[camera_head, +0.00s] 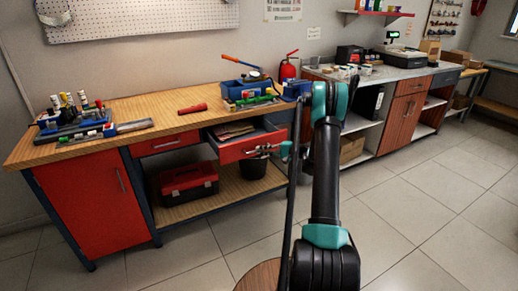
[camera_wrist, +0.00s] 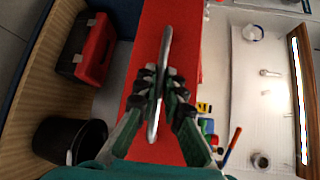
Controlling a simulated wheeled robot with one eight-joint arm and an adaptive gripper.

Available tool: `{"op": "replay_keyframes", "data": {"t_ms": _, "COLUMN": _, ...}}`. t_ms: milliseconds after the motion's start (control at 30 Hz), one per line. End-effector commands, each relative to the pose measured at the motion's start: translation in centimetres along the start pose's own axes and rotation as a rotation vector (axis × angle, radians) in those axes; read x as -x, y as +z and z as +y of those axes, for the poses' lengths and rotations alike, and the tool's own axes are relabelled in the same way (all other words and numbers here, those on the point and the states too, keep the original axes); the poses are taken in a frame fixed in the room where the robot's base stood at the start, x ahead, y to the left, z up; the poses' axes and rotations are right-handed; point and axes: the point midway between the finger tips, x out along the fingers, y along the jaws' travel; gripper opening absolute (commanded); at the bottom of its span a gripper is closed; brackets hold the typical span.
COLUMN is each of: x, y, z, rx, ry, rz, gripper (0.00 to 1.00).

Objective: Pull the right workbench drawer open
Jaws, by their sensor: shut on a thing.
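The right workbench drawer (camera_head: 247,145) has a red front and stands pulled out from under the wooden bench top, with papers or flat items visible inside. Its red front also fills the middle of the wrist view (camera_wrist: 178,40). My gripper (camera_head: 268,150) is in front of the drawer front. In the wrist view my gripper (camera_wrist: 160,85) is shut on the drawer's metal bar handle (camera_wrist: 165,48), with its fingers on both sides of the bar. The left drawer (camera_head: 166,143) is closed.
The red toolbox (camera_head: 188,180) sits on the lower shelf, left of a black bin (camera_head: 253,168). The workbench top (camera_head: 160,108) carries tools and blue trays. A round wooden stool (camera_head: 258,277) stands near my arm.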

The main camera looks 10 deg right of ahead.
Motion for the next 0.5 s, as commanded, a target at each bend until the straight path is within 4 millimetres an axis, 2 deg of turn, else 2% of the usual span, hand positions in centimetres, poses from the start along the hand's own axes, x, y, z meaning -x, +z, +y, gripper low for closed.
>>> {"op": "replay_keyframes", "data": {"t_ms": 500, "x": 0.86, "y": 0.75, "z": 0.25, "rx": 0.000, "ry": 0.000, "rz": 0.002, "gripper": 0.00}}
